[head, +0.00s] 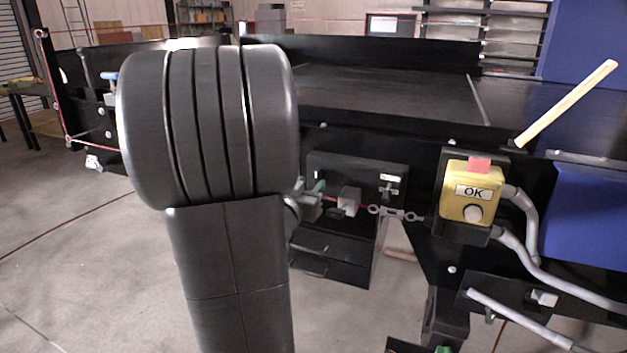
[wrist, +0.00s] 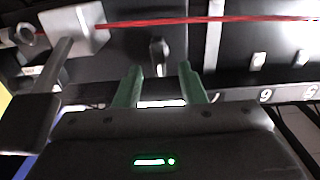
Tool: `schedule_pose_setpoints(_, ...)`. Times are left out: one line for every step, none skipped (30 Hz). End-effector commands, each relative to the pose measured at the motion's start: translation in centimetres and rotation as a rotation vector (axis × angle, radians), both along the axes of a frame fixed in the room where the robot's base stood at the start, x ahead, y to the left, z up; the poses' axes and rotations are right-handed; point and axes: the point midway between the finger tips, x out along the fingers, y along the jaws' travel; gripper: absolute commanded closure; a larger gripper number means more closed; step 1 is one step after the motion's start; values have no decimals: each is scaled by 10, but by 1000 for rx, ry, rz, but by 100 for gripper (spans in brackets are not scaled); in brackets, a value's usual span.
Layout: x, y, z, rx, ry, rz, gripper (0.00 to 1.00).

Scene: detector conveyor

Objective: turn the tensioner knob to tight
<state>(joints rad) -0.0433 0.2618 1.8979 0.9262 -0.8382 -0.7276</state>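My gripper (wrist: 160,80) has two green fingers spread apart, with a clear gap between them. In the wrist view a small dark knob-like part (wrist: 157,54) stands on the black panel, between and just beyond the fingertips. It looks like the tensioner knob, but its markings are not readable. I cannot tell whether the fingers touch it. In the head view my gripper (head: 311,190) is in front of the black panel, partly hidden behind my arm. The knob cannot be made out there.
A red cord (wrist: 210,20) runs across the panel to a pale block (wrist: 75,28). A turnbuckle (head: 396,213) sits right of my gripper in the head view. A yellow OK button box (head: 468,194) is further right. The conveyor belt (head: 385,92) is above. Open floor lies left.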

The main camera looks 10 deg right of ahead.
Motion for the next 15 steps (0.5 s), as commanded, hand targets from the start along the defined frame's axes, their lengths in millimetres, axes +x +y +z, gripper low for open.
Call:
schedule_pose_setpoints(7, -6, 0, 0, 0, -3, 64)
schedule_pose_setpoints(11, -9, 0, -1, 1, -3, 64)
schedule_pose_setpoints(16, -11, 0, 0, 0, -2, 64)
schedule_pose_setpoints(19, -13, 0, 1, -1, -2, 64)
schedule_pose_setpoints(21, -15, 0, 0, 0, -1, 64)
schedule_pose_setpoints(24, -17, 0, 0, 1, -1, 64)
schedule_pose_setpoints(26, -18, 0, -1, 1, -1, 64)
schedule_pose_setpoints(28, -19, 0, 0, 0, 0, 64)
schedule_pose_setpoints(29, -20, 0, -1, -1, 0, 64)
schedule_pose_setpoints(30, -20, 1, -1, -1, 0, 64)
schedule_pose_setpoints(30, -21, 1, -1, -1, 0, 64)
schedule_pose_setpoints(31, -21, 0, 0, -1, 0, 64)
schedule_pose_setpoints(31, -21, 0, 0, -1, 0, 64)
schedule_pose_setpoints(31, -21, 0, 0, -1, 1, 64)
schedule_pose_setpoints(31, -21, 0, 0, -1, 1, 64)
